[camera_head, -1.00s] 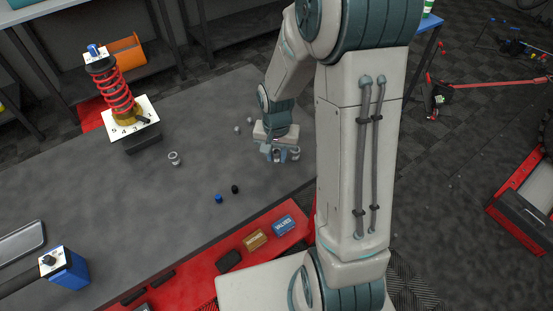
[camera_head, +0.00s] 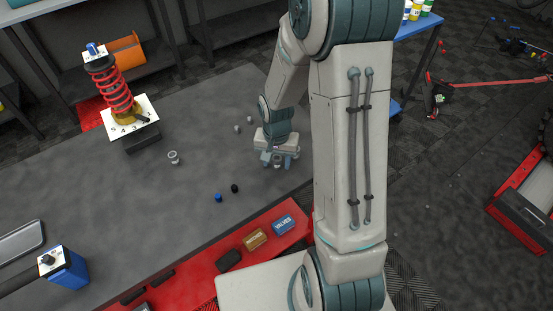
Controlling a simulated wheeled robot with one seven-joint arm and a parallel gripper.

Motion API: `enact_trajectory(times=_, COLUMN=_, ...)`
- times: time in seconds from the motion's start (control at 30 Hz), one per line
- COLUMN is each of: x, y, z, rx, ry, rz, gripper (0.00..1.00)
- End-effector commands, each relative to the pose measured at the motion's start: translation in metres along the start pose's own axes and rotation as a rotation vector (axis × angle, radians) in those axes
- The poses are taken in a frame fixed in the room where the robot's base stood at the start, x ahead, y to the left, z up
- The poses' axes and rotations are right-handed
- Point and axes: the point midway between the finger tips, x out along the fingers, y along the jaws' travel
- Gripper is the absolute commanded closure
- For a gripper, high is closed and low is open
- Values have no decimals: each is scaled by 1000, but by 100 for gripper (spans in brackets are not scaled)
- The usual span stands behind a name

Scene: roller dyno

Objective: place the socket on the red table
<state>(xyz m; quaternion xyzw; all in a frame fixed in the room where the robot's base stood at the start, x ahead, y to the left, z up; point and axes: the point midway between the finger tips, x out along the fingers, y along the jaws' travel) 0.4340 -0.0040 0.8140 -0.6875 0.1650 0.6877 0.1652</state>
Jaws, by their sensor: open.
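My gripper (camera_head: 278,160) is low over the grey top of the red-fronted table (camera_head: 130,205), near its right end. Its jaws are apart. A small silver piece shows at the fingers, but I cannot tell whether it is a socket or part of the gripper. A silver socket-like piece (camera_head: 173,157) stands upright on the table, well left of my gripper. Two smaller silver pieces, a nearer one (camera_head: 236,128) and a farther one (camera_head: 249,119), lie behind and left of my gripper. I cannot tell which piece is the task's socket.
A blue cap (camera_head: 218,197) and a black cap (camera_head: 235,188) lie toward the front. A red spring stand (camera_head: 118,98) stands at the back left. A blue box (camera_head: 64,268) is front left. Brown and blue VALVES boxes (camera_head: 284,224) sit on the red front ledge. The middle is largely clear.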

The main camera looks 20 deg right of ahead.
Motion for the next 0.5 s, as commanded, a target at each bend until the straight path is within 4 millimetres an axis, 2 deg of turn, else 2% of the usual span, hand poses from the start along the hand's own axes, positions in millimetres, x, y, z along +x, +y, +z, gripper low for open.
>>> enact_trajectory(times=0.17, x=-8, y=0, z=-1, rx=0, ry=2, rz=-1, gripper=54)
enact_trajectory(times=0.23, x=-18, y=0, z=-1, rx=1, ry=5, rz=-1, gripper=54)
enact_trajectory(times=0.5, x=-72, y=0, z=-1, rx=-1, ry=7, rz=-2, gripper=54)
